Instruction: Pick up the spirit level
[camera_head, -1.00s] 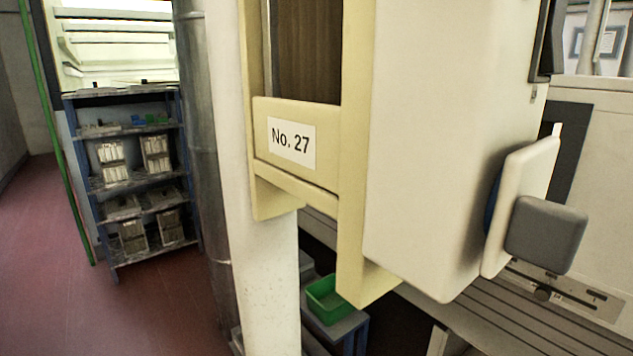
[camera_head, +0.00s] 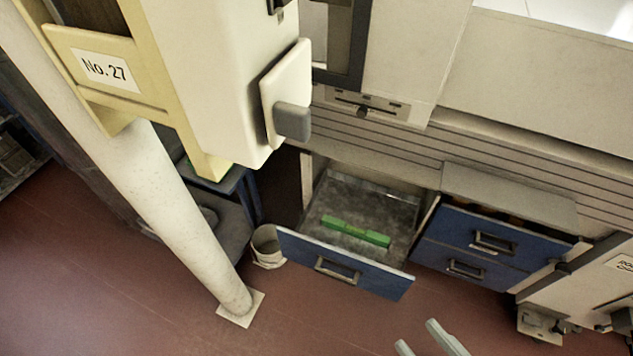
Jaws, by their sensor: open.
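A green spirit level (camera_head: 356,232) lies flat on the grey floor of an open drawer. The drawer has a blue front (camera_head: 345,267) with a metal handle and is pulled out from under the machine. My gripper (camera_head: 424,338) shows only by its two pale fingertips at the bottom edge of the view. They are apart and empty. They are below and to the right of the level in the picture, apart from both drawer and level. The rest of my gripper is out of view.
A pale post (camera_head: 172,200) rises from the red floor at left. A cream housing (camera_head: 220,80) overhangs above left. Bare floor lies in front.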

